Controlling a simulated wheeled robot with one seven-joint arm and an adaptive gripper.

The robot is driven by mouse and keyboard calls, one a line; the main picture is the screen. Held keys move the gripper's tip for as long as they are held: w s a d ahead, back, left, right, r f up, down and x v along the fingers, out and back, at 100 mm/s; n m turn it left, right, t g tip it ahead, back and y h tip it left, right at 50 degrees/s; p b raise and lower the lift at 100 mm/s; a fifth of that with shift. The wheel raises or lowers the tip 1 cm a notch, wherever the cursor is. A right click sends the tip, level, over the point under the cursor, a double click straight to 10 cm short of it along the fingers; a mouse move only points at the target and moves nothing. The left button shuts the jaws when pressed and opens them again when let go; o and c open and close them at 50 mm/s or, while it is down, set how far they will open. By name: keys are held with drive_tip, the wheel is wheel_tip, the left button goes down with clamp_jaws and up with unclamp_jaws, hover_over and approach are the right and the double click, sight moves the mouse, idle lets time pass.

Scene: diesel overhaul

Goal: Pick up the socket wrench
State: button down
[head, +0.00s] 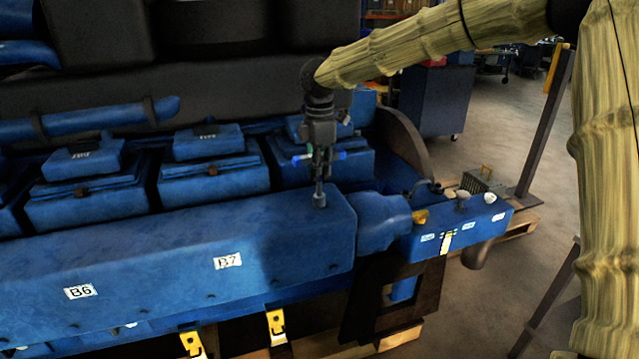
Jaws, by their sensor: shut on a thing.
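My gripper (319,158) is in the middle of the head view, pointing down above the long blue engine cover (180,245). It is shut on the socket wrench (319,192), a small dark grey tool that hangs upright below the fingers. The wrench's lower end is at the cover's top near its right end. I cannot tell whether it touches the cover. The wrench's upper part is hidden by the fingers.
Blue boxed covers (212,172) stand in a row behind. A blue control box (455,235) with knobs is at the right end. A dark post (545,130) stands on the right. Open floor (520,115) lies beyond, with a blue cabinet (435,100).

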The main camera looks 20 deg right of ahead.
drive_tip(key=shift+r, duration=0.15)
drive_tip(key=shift+w+r+b, duration=0.1)
drive_tip(key=shift+r+b, duration=0.7)
drive_tip(key=shift+r, duration=0.15)
drive_tip(key=shift+s+a+r+b, duration=0.15)
drive_tip(key=shift+s+r+b, duration=0.2)
drive_tip(key=shift+r+b, duration=0.2)
drive_tip(key=s+a+r+b, duration=0.1)
drive_tip(key=s+a+b, duration=0.4)
drive_tip(key=s, duration=0.8)
drive_tip(key=shift+s+a+r, duration=0.4)
drive_tip(key=shift+a, duration=0.55)
drive_tip(key=c, duration=2.1)
unclamp_jaws()
clamp_jaws()
